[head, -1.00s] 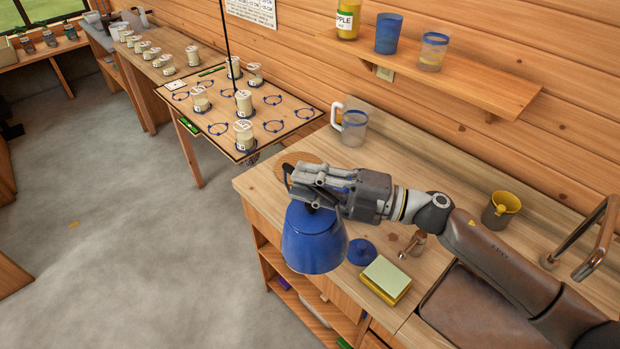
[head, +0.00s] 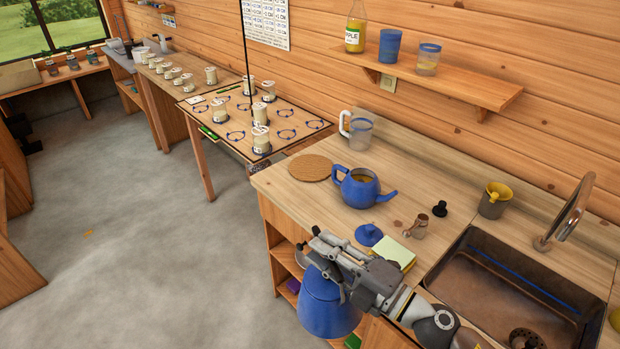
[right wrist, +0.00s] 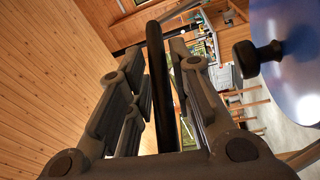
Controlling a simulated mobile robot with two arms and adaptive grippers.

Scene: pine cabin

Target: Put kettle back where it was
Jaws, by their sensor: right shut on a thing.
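The blue kettle (head: 325,303) hangs off the front edge of the counter (head: 283,190) in the head view. My right gripper (head: 328,262) is shut on its handle. In the right wrist view the black handle (right wrist: 160,85) lies between the fingers, and the kettle's blue lid with a black knob (right wrist: 258,58) shows at right. A round cork trivet (head: 311,168) lies bare on the counter's left end. My left gripper is out of view.
A lidless blue teapot (head: 362,189) stands beside the trivet; a blue lid (head: 369,235) and a sponge (head: 396,251) lie nearer the front. A clear jug (head: 358,133) stands behind. The sink (head: 510,290) is at right.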

